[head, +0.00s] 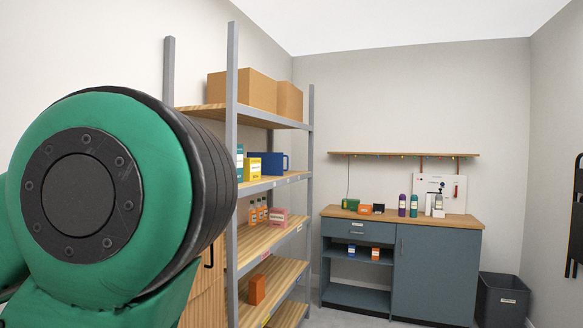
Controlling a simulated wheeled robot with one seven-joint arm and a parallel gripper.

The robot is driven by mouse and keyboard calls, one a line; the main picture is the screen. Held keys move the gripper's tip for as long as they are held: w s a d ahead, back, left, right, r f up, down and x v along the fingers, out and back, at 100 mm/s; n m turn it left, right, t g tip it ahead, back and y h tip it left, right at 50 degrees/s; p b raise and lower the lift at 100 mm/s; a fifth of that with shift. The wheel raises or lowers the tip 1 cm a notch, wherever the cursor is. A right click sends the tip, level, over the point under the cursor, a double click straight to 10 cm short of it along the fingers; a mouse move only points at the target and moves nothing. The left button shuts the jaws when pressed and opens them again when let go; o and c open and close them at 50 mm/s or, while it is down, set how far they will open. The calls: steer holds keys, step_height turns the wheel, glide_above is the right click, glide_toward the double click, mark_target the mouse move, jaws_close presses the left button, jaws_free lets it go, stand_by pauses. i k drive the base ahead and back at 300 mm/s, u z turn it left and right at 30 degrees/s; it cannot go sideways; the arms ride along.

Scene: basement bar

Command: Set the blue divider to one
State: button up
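A blue upright piece with a handle-like loop at its right end, which looks like the blue divider (269,162), stands on the second shelf from the top of the grey-posted rack. It is right behind a yellow box (254,170) as seen from here. Any numbers or marks for its setting are too small to read. My gripper is out of the picture; only a large green and black link of my arm shows at the left, hiding part of the rack.
The wooden-shelved rack (270,238) holds cardboard boxes (243,90) on top and an orange box (256,290) low down. A blue-grey cabinet (435,270) with bottles and small boxes stands at the back wall, beside a dark bin (502,300). Floor shows between rack and cabinet.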

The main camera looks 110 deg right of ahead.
mark_target(272, 163)
steer(key=k, duration=0.7)
steer(key=z, duration=3)
steer(key=i, duration=0.45)
steer(key=u, duration=0.6)
